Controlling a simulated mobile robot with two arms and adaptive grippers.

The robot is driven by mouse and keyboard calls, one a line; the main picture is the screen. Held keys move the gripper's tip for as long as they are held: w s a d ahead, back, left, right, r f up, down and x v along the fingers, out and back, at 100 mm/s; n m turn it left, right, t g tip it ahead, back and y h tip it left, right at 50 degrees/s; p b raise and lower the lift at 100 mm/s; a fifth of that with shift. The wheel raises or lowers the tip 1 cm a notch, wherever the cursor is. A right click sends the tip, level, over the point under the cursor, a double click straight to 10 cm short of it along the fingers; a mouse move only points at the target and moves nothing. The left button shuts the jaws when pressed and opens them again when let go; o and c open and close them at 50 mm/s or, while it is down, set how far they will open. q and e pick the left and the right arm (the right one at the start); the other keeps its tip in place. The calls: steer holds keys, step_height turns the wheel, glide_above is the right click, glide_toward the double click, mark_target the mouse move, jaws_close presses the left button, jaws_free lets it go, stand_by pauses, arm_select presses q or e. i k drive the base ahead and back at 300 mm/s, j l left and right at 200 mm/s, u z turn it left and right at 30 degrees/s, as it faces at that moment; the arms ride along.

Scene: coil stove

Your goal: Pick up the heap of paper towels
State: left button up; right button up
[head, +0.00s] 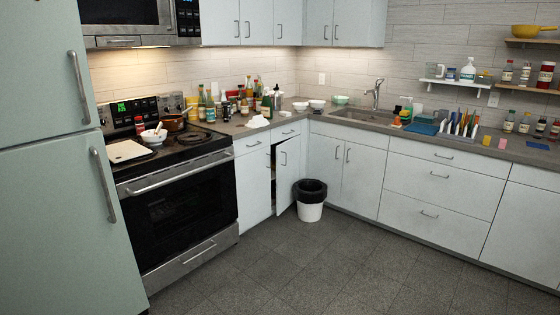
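A small white crumpled heap (257,122), which looks like the paper towels, lies on the counter to the right of the stove. It is near the counter's front edge, in front of a group of bottles. Neither of my grippers shows in the head view.
The coil stove (178,204) holds a white bowl (153,137), a brown pot (173,122) and a white board (127,151). Several bottles (226,104) crowd the corner counter. A cabinet door (288,174) stands ajar near a trash bin (310,200). The grey floor (300,262) is clear.

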mark_target(259, 121)
steer(key=i+u, duration=0.1)
steer(key=i, duration=3.05)
